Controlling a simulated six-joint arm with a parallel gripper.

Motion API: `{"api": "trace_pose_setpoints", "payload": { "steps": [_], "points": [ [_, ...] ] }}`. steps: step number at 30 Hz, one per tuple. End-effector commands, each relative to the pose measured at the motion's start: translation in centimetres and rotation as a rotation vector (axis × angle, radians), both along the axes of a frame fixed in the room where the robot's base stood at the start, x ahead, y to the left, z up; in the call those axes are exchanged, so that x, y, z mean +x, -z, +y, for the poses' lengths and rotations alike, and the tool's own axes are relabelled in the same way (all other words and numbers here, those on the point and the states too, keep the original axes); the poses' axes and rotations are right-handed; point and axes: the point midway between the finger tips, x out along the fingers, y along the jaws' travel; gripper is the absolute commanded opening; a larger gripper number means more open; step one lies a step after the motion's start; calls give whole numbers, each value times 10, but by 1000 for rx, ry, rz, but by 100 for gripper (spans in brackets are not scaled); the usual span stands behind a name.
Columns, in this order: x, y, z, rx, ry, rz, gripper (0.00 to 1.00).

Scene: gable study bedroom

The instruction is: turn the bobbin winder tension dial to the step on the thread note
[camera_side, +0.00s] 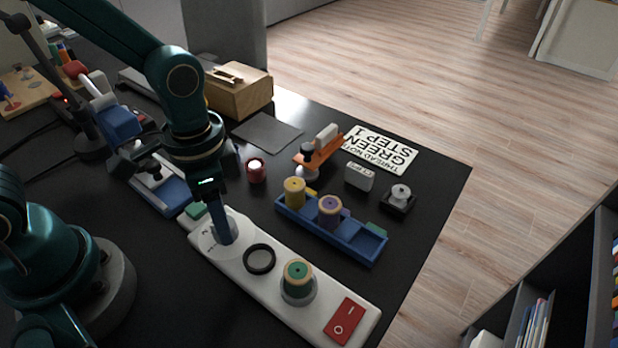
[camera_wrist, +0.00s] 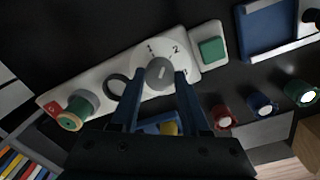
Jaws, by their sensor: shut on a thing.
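The bobbin winder (camera_side: 240,262) is a long white base carrying a green spool (camera_side: 298,277), a black ring and a red switch. Its grey tension dial (camera_wrist: 160,73) sits on a round white plate in the wrist view, with a short pale line on its face. A 2 (camera_wrist: 175,50) and other marks are printed around it, partly hard to read. My gripper (camera_side: 226,236) points down and is shut on the dial, one finger on each side; in the side view it hides most of the dial. The thread note (camera_side: 382,150), seen upside down, reads GREEN STEP 1.
A blue tray (camera_side: 358,246) with yellow and purple spools lies beside the winder. A red pot (camera_side: 256,170), an orange tool (camera_side: 318,152), a white block (camera_side: 359,177) and a wooden box (camera_side: 240,95) stand further back. A green square (camera_wrist: 211,48) adjoins the winder's dial end.

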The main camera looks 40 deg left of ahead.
Motion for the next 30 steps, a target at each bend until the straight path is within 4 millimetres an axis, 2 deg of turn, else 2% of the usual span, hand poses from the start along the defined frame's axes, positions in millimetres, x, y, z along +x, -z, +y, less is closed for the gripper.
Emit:
{"api": "trace_pose_setpoints", "payload": {
  "steps": [18, 30],
  "points": [
    [-1, 0, 0, 0, -543, 0, 0],
    [-1, 0, 0, 0, -711, 1, 0]
  ]
}}
